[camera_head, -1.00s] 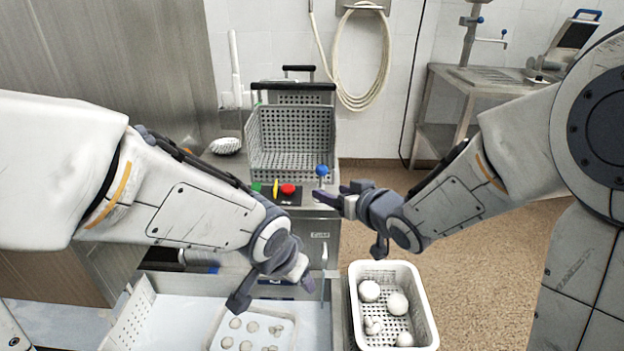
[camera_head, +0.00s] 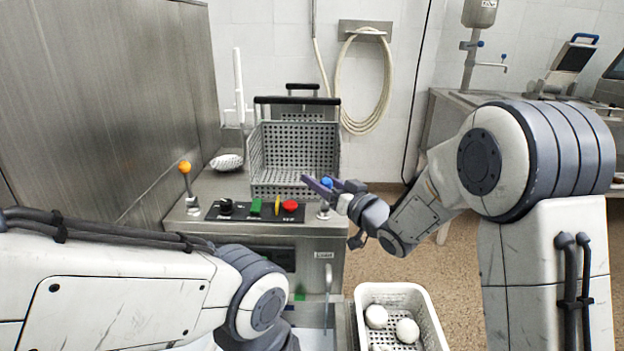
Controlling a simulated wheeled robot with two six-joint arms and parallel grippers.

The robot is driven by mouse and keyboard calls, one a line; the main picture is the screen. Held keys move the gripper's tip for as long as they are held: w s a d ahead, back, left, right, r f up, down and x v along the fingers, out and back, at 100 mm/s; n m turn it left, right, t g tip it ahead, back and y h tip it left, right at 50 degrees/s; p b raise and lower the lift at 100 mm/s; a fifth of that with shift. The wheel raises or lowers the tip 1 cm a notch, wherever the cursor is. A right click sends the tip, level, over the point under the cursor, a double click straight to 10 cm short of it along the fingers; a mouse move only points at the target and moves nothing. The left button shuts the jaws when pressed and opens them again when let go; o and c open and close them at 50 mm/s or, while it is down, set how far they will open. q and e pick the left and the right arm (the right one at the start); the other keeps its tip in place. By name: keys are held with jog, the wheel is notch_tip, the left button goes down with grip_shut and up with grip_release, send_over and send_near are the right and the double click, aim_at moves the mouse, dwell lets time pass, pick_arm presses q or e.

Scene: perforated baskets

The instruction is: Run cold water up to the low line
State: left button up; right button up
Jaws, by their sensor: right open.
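The blue ball-topped lever (camera_head: 327,183) stands at the right end of the control panel (camera_head: 240,212) on the steel machine. My right gripper (camera_head: 328,186) is open with its fingers around or right beside the blue ball; I cannot tell whether they touch it. An orange ball-topped lever (camera_head: 185,168) stands upright at the panel's left end. The panel also has a black knob (camera_head: 226,206), a green switch (camera_head: 256,206), a yellow part (camera_head: 277,205) and a red button (camera_head: 290,206). My left arm crosses the lower left; its fingers are out of view. The basin's water and low line are hidden.
A grey perforated basket (camera_head: 292,160) stands behind the panel. A white perforated basket (camera_head: 437,335) with pale round items sits below my right arm. A white scoop or brush (camera_head: 227,162) lies at the left. A coiled hose (camera_head: 366,85) hangs on the wall.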

jog(key=shift+x, duration=0.8)
grip_shut()
jog(key=shift+s+a+r, duration=0.1)
dwell(0.8)
